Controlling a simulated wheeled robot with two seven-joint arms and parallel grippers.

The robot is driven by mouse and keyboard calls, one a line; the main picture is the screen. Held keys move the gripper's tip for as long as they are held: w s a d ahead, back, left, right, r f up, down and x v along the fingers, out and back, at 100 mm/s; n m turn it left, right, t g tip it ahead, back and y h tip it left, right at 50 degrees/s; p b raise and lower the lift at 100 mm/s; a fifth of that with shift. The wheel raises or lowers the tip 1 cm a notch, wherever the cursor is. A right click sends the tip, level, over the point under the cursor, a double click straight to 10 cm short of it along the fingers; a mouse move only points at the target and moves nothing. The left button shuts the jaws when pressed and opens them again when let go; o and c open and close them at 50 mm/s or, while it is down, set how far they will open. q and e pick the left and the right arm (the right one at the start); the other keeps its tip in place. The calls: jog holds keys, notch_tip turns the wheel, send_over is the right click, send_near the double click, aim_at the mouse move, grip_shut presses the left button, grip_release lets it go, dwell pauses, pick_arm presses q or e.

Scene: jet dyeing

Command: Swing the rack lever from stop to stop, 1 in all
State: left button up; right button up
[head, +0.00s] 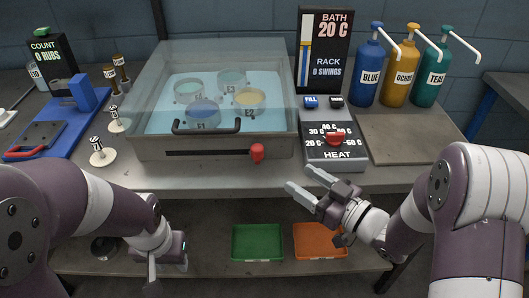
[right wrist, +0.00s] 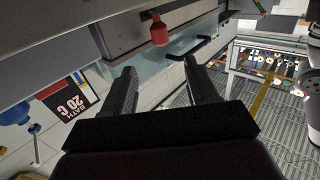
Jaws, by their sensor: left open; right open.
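The rack lever has a red knob (head: 257,152) at the right part of a dark slot on the front of the bath (head: 190,148). The red knob also shows in the right wrist view (right wrist: 159,32), above and ahead of the fingers. My right gripper (head: 300,181) is open and empty, in front of the bench edge, below and to the right of the knob, apart from it. My left gripper (head: 165,265) is low at the bench's front, pointing down; its fingers are partly hidden. The display (head: 324,50) reads BATH 20 C and RACK 0 SWINGS.
A heat panel (head: 335,145) with a red dial stands right of the bath. Blue, ochre and teal pump bottles (head: 397,75) stand at the back right. A black handle (head: 206,127) crosses the bath lid's front. Green (head: 257,258) and orange (head: 318,254) trays lie below.

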aim_at(262, 154)
jog(key=x, duration=1.2)
grip_shut()
